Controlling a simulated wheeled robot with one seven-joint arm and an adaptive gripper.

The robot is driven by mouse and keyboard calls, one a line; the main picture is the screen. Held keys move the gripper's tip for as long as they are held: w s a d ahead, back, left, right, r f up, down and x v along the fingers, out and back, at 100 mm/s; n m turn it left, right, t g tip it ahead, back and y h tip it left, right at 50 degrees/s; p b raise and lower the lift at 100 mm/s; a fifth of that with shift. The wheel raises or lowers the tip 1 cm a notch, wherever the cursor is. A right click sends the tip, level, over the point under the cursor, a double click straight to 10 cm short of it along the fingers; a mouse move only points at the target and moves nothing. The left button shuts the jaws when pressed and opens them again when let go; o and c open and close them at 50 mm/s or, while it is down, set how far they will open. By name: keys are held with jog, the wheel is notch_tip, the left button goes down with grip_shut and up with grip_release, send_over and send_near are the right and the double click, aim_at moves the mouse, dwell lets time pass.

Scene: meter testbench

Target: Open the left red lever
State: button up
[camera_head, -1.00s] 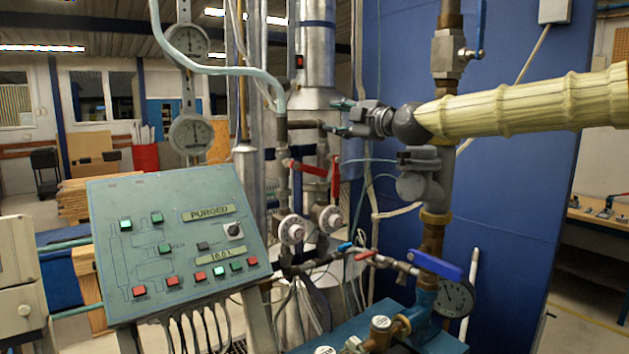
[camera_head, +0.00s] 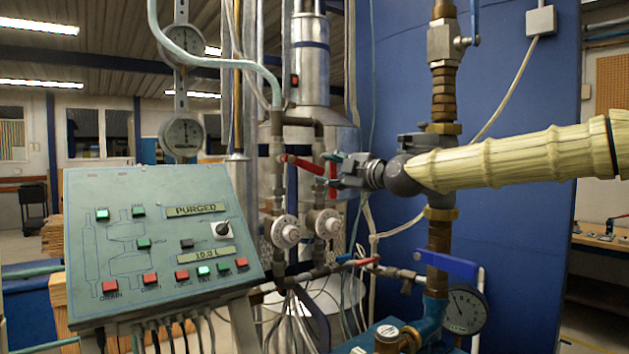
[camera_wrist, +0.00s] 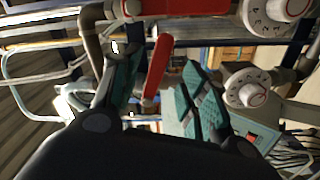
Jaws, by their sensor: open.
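The left red lever (camera_head: 301,163) is on the left vertical pipe in the head view, slanting right and slightly down toward my gripper. In the wrist view the left red lever (camera_wrist: 158,66) lies between my teal fingers, with gaps visible on both sides. The right red lever (camera_head: 333,180) hangs upright on the right pipe, close to the fingers and partly covered by them. The right red lever (camera_wrist: 200,6) also crosses the wrist view's top edge. My gripper (camera_head: 328,168) is open at lever height, coming from the right; it also shows in the wrist view (camera_wrist: 165,72). Contact cannot be told.
White dials (camera_head: 286,231) sit below the levers. A green control panel (camera_head: 160,240) reading PURGED stands at left. A brass and steel pipe (camera_head: 440,100), a blue handle (camera_head: 446,264) and a gauge (camera_head: 466,310) are at right. A blue wall (camera_head: 520,130) stands behind.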

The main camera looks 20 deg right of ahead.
aim_at(315, 169)
jog(key=shift+p+x, duration=0.9)
jog(key=shift+x, duration=2.85)
jog(key=shift+f, duration=0.1)
grip_shut()
